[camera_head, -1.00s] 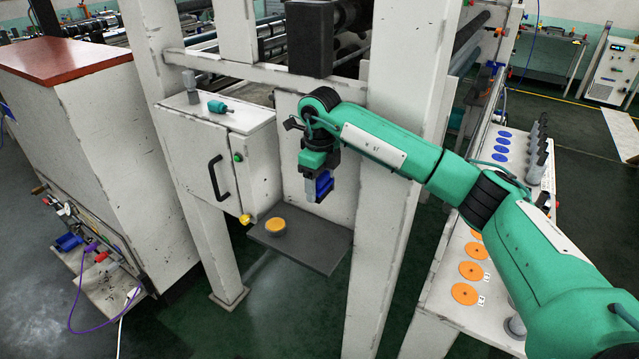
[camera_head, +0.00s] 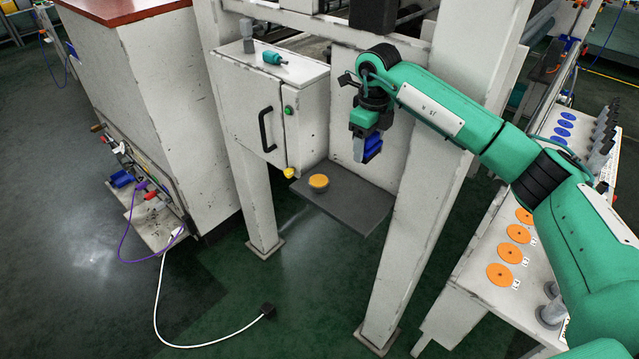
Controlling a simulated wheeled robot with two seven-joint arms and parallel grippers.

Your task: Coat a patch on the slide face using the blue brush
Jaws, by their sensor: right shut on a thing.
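My right gripper (camera_head: 364,148) points down in front of a white panel, above and to the right of a round orange thing (camera_head: 318,182). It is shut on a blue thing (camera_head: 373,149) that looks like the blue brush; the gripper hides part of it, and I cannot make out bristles. The orange thing sits on a dark grey plate (camera_head: 345,202) below the gripper. The blue thing is clear above this plate. I cannot tell which surface is the slide face. My left gripper is out of view.
A white cabinet (camera_head: 245,110) with a black handle stands left of the gripper; a teal tool (camera_head: 274,58) lies on top. A white post (camera_head: 425,200) stands close on the right. A bench (camera_head: 475,268) with orange and blue discs is farther right. A white cable (camera_head: 158,300) lies on the floor.

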